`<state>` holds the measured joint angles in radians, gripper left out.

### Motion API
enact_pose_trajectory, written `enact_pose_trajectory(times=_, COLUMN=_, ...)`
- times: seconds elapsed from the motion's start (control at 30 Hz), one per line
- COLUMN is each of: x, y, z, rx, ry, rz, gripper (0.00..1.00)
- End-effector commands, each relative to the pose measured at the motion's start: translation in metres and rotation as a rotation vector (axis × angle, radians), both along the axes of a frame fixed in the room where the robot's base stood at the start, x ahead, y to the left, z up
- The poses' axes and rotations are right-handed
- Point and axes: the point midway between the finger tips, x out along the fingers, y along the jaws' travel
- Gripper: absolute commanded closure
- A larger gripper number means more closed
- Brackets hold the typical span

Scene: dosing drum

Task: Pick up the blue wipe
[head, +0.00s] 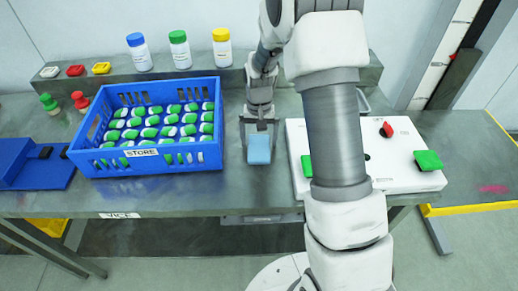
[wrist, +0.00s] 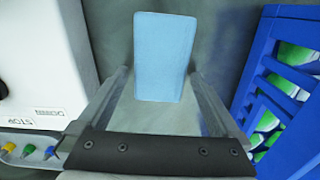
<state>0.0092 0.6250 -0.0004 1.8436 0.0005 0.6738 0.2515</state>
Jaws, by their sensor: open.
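The blue wipe (head: 259,149) is a light blue block on the grey bench, between the blue crate and the white machine. It also shows in the wrist view (wrist: 164,58), upper middle, between and beyond my fingers. My gripper (head: 261,130) is above the wipe in the head view, pointing down, with its fingers apart. In the wrist view the open fingers (wrist: 160,85) reach to either side of the wipe's near part. I cannot tell whether they touch it. Nothing is seen lifted.
A blue crate (head: 150,167) labelled STORE, full of green and white items, stands close left. A white machine (head: 400,185) with green pads and a red knob stands right. Three capped bottles (head: 180,52) stand on the back ledge. The bench's front edge (head: 240,211) is near the wipe.

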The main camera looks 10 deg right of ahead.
Motion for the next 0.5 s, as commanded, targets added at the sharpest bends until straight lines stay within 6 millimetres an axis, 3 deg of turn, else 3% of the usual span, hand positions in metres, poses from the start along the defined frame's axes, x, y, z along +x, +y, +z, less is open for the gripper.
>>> enact_pose_trajectory(times=0.27, x=0.0001, y=0.0000, z=-0.0046, rx=0.000, ry=-0.001, rz=0.000, gripper=0.00)
enact_pose_trajectory(times=0.5, x=0.0002, y=0.0000, z=-0.0043, rx=0.000, ry=-0.001, rz=0.000, gripper=0.40)
